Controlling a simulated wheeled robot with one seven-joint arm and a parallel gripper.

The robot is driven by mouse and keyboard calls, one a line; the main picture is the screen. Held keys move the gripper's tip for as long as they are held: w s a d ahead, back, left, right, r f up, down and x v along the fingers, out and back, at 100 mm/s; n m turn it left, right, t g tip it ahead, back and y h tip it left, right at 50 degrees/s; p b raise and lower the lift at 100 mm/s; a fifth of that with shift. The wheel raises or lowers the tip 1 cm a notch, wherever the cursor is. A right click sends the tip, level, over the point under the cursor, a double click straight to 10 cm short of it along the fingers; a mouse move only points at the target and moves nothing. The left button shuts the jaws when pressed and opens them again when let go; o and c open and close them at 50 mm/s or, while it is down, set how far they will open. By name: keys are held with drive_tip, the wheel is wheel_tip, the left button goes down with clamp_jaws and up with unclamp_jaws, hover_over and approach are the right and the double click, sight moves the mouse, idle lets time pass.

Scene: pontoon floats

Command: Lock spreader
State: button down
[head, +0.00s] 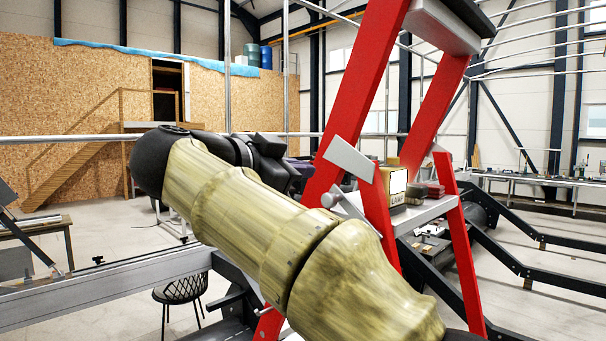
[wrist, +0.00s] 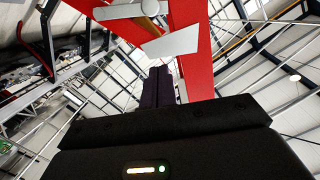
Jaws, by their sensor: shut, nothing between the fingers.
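A red stepladder (head: 352,100) stands open in the right half of the head view; its red rail also shows in the wrist view (wrist: 192,50). A light grey spreader plate (head: 349,157) lies slantwise across the red rail, and it shows in the wrist view (wrist: 173,42). In the head view, my arm and the ladder partly hide the gripper.
A box marked LAMP (head: 395,186) and dark red cases (head: 424,192) rest on a grey ladder shelf. A grey beam (head: 110,290) runs across the lower left, near a black chair (head: 180,290). Dark rails (head: 540,238) lie at right. Open floor shows behind.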

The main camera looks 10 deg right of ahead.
drive_tip(key=w+d+f+p, duration=0.4)
drive_tip(key=w+d, duration=0.2)
drive_tip(key=w, duration=0.1)
drive_tip(key=shift+f, duration=0.25)
